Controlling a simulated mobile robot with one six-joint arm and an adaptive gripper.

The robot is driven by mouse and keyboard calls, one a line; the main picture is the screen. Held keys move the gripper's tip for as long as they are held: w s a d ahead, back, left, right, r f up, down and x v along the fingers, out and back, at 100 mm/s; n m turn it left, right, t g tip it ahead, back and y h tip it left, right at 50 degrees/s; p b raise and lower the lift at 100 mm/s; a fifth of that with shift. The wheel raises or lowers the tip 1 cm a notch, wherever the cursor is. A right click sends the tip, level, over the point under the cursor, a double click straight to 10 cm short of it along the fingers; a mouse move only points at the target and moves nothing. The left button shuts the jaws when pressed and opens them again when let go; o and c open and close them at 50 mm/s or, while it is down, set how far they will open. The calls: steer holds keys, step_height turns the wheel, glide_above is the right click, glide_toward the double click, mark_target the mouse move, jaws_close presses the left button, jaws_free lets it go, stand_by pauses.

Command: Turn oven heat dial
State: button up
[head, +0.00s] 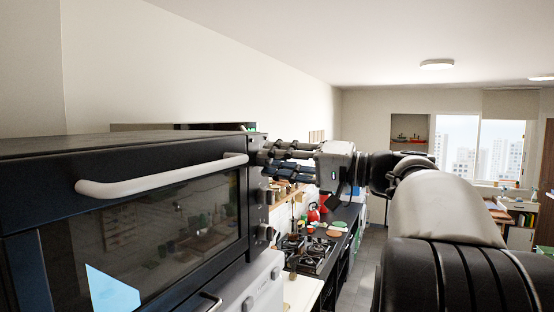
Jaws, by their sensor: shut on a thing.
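The black oven (60,212) fills the left of the head view, with a glass door and a long white handle (165,175). Its control panel is on the right side of the front, seen at a steep angle. Lower dials, such as one knob (266,233), stick out from this panel. My gripper (268,153) reaches in from the right, with its fingers at the upper part of the panel. It is shut on the upper dial there, which is mostly hidden by the fingers. Which way the dial points cannot be seen.
A gas hob (308,254) sits in the dark counter beyond and below the gripper. A red kettle (313,212) stands behind it. A white appliance (255,287) is under the oven. Open floor (367,262) lies right of the counter, partly behind my arm.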

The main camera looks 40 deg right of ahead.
steer(key=shift+m, duration=0.9)
steer(key=o, duration=1.1)
steer(key=shift+s, duration=0.1)
steer(key=v, duration=1.2)
steer(key=shift+a+f, duration=0.1)
steer(key=shift+f, duration=0.1)
